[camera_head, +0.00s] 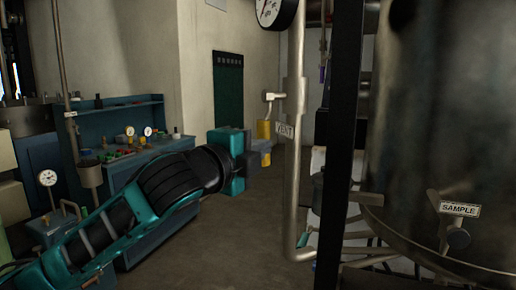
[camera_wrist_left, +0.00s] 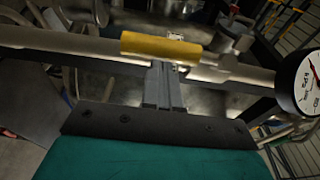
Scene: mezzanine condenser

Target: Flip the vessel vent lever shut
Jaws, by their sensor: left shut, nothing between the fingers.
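The vent lever has a yellow grip (camera_head: 264,129) that hangs down beside the vertical pipe (camera_head: 295,180), below a pale valve fitting (camera_head: 271,97). A VENT label (camera_head: 284,131) is on the pipe. In the left wrist view the yellow grip (camera_wrist_left: 160,47) lies along the pipe, just beyond my fingertips. My left gripper (camera_head: 264,152) is shut and empty, at the lower end of the grip in the head view. Its closed fingers (camera_wrist_left: 165,68) point at the grip; I cannot tell whether they touch. My right gripper is not in view.
A large metal vessel (camera_head: 440,110) with a SAMPLE label (camera_head: 459,209) and a dark post (camera_head: 341,140) stand at the right. A gauge (camera_head: 275,10) tops the pipe. A cluttered teal bench (camera_head: 125,115) is at the left. Floor (camera_head: 240,250) shows bare between.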

